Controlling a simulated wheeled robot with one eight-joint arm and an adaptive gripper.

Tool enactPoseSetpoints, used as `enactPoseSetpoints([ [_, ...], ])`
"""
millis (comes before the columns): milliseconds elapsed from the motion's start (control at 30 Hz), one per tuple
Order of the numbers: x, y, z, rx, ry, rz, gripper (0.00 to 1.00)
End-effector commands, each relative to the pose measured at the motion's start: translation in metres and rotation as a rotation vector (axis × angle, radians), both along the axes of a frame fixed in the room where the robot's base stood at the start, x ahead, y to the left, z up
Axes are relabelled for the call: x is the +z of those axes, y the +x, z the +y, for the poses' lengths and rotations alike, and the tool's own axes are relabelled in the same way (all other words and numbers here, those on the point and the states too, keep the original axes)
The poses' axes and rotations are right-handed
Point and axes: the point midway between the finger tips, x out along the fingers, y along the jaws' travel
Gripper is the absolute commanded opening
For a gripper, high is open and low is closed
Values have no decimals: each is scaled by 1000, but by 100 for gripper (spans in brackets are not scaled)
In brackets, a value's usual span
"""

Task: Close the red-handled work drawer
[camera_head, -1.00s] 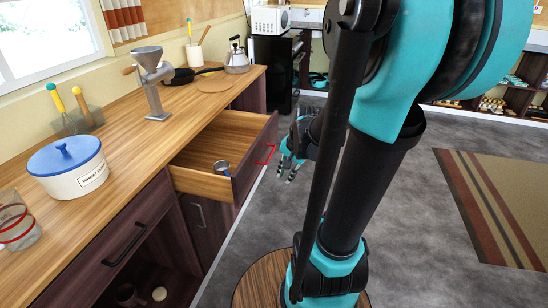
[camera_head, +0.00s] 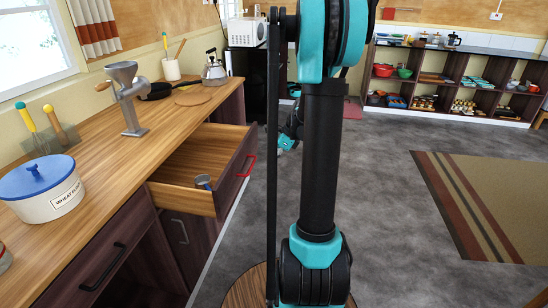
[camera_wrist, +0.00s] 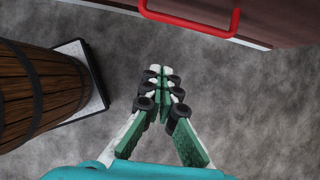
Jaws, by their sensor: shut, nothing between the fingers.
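The work drawer (camera_head: 222,188) under the wooden counter is pulled well out, with a small metal utensil (camera_head: 203,182) inside. Its red handle (camera_head: 246,165) is on the dark front panel. The handle also shows at the top of the wrist view (camera_wrist: 190,24), with part of the drawer front (camera_wrist: 275,20). My gripper (camera_wrist: 160,72) is shut and empty in the wrist view, over grey floor and apart from the handle. In the head view my gripper (camera_head: 287,142) is to the right of the handle, partly hidden behind my arm.
The counter (camera_head: 110,150) holds a blue-lidded canister (camera_head: 45,200), a metal grinder (camera_head: 127,95) and a kettle (camera_head: 213,68). A cupboard with a black handle (camera_head: 103,267) is below. Open grey floor lies to the right, with a striped rug (camera_head: 490,205) and low shelves (camera_head: 450,85) beyond.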

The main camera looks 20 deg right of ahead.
Motion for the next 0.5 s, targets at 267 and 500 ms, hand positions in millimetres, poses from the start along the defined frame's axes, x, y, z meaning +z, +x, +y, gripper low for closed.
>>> enactPoseSetpoints([
  [267,-43,12,23,4,-1,0,0],
  [500,-36,26,47,3,-1,0,0],
])
